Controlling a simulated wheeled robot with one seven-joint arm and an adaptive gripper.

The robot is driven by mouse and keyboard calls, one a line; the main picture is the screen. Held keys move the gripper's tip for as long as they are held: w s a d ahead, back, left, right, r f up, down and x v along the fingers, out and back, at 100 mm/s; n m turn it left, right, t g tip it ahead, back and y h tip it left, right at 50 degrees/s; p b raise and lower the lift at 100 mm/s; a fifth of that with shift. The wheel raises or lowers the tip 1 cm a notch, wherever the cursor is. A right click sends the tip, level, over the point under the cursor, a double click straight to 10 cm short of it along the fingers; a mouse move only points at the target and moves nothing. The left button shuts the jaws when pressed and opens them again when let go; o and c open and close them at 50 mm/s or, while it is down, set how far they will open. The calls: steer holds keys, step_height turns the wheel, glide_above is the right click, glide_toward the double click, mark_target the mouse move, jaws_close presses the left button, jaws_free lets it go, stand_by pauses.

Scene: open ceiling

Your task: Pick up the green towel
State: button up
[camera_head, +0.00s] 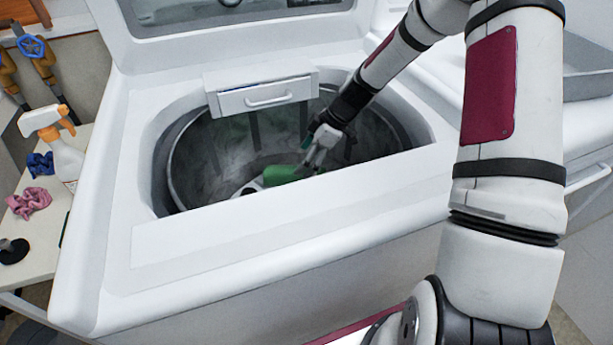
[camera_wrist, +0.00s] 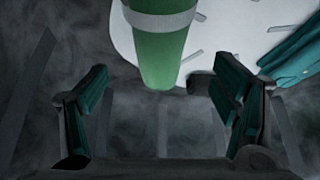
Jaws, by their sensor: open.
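The green towel (camera_head: 280,174) lies low inside the washer drum, partly hidden by the front rim and my gripper in the head view. In the wrist view the green towel (camera_wrist: 160,58) looks like a smooth roll with a pale band around it, at the upper middle, its near end just beyond the fingertips. My gripper (camera_head: 310,160) reaches down into the drum beside it. In the wrist view my gripper (camera_wrist: 158,84) is open, its two teal-padded fingers wide apart with nothing held between them.
The drum wall (camera_head: 187,165) and the washer's white front rim (camera_head: 290,215) surround my gripper. A pale round centre (camera_wrist: 125,45) and a teal cloth-like thing (camera_wrist: 295,55) show in the drum. A spray bottle (camera_head: 62,145) and pink (camera_head: 30,201) and blue cloths (camera_head: 40,164) are at left.

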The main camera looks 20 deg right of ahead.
steer(key=shift+d+b+x, duration=0.15)
steer(key=shift+b+x, duration=0.05)
steer(key=shift+x, duration=0.65)
steer(key=shift+d+b+x, duration=0.15)
steer(key=shift+x, duration=0.7)
steer(key=b+x, duration=0.1)
steer(key=x, duration=0.3)
steer(key=shift+f, duration=0.35)
steer(key=c, duration=1.5)
